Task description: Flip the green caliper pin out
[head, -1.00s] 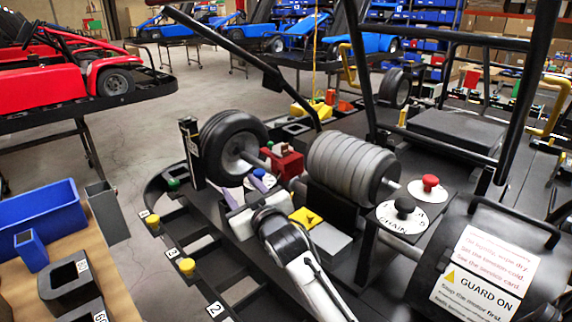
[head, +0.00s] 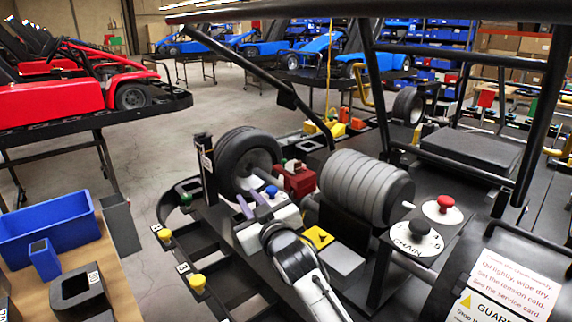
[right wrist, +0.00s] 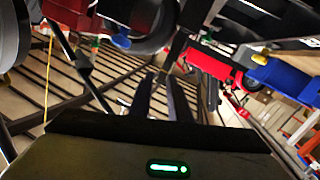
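The red caliper (head: 299,180) sits beside the black wheel (head: 236,158). A blue pin end (head: 271,191) stands at its near side. A small green spot, likely the green pin (right wrist: 95,42), shows by the red caliper in the right wrist view; in the head view it is too small to make out surely. My right gripper (head: 252,202) is left of and in front of the caliper, near the blue pin. In the right wrist view its two fingers (right wrist: 177,96) are apart with nothing held between them. My left gripper is out of view.
A ribbed grey roller (head: 362,182) stands just right of the caliper. A black post (head: 206,168) and a separate green knob (head: 186,197) are to the left. A sloping black bar passes behind. Blue bins (head: 45,230) sit on the table at left.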

